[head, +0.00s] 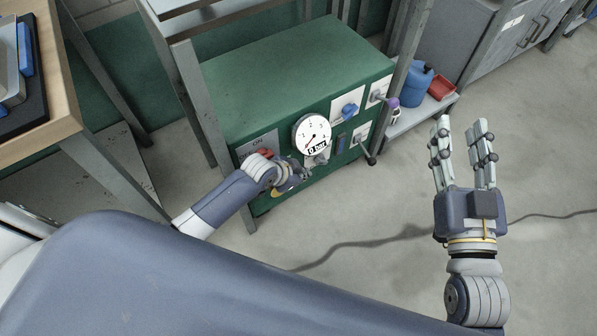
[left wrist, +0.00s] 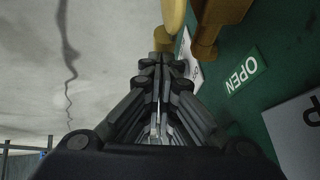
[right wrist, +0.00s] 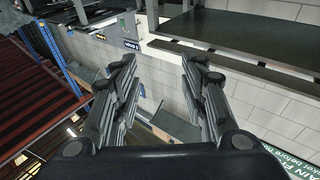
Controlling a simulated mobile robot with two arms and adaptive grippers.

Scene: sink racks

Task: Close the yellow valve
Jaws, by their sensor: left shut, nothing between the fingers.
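The yellow valve (left wrist: 205,32) shows at the top of the left wrist view, on the green panel with a white OPEN label below it. Its yellow handle (left wrist: 173,14) is partly cut off by the picture's top edge. My left gripper (left wrist: 160,66) is shut and empty, with its fingertips just below the yellow parts; I cannot tell whether they touch. In the head view my left gripper (head: 301,174) is at the front of the green cabinet (head: 290,75), below the gauge, and the valve is not clear there. My right gripper (head: 461,124) is open and empty over the floor.
A round gauge (head: 312,134) reading 0 bar, a blue knob (head: 348,110) and a red knob (head: 264,154) are on the cabinet front. A blue canister (head: 416,84) and a red tray (head: 441,88) stand to its right. Floor at right is clear except a cable (head: 400,235).

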